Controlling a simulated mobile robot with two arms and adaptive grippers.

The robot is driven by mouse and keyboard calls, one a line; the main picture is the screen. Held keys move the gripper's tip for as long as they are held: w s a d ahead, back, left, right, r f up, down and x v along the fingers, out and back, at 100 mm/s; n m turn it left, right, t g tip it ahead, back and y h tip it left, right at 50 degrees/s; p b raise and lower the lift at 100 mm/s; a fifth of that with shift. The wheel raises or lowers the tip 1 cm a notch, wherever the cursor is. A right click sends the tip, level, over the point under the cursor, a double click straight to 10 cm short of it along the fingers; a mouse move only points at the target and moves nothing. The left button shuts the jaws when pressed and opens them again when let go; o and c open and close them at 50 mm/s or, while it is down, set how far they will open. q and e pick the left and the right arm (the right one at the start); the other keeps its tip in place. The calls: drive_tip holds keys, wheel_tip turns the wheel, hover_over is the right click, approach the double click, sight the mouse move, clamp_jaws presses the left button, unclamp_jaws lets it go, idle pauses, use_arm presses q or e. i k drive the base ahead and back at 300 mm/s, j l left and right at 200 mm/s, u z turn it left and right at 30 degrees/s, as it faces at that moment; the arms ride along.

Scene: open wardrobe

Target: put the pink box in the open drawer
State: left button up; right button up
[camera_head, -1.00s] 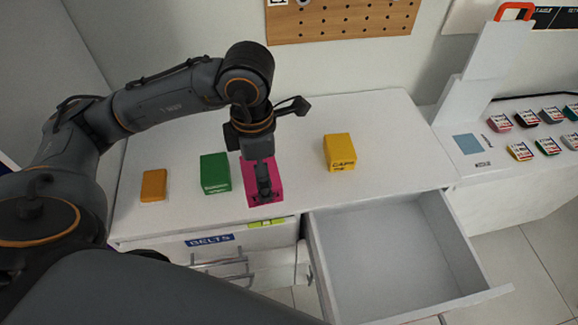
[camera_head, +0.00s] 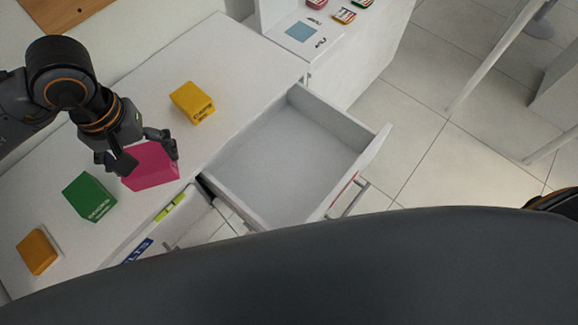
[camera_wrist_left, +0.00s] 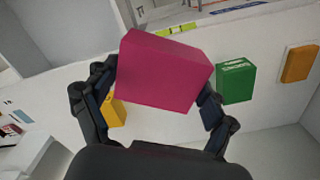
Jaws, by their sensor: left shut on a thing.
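The pink box (camera_head: 150,166) is between the fingers of my left gripper (camera_head: 142,160) in the head view. The left gripper is shut on it, with a finger on each side, over the front part of the white cabinet top. The pink box also fills the middle of the left wrist view (camera_wrist_left: 163,70), tilted. Whether it touches the top is hard to tell. The open drawer (camera_head: 283,155) is pulled out to the right of the box, and its white inside is empty. My right gripper is not in view.
On the cabinet top (camera_head: 150,75) stand a green box (camera_head: 89,198), an orange box (camera_head: 37,252) and a yellow box (camera_head: 192,102). The yellow one is behind and right of the pink box. A side table (camera_head: 330,60) stands beyond the drawer.

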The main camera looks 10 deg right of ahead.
sight(294, 185)
drive_tip(key=k+j+z, duration=0.1)
drive_tip(key=z, duration=1.35)
drive_tip(key=k+l+z, duration=0.15)
drive_tip(key=k+l, duration=0.25)
drive_tip(key=k, duration=0.1)
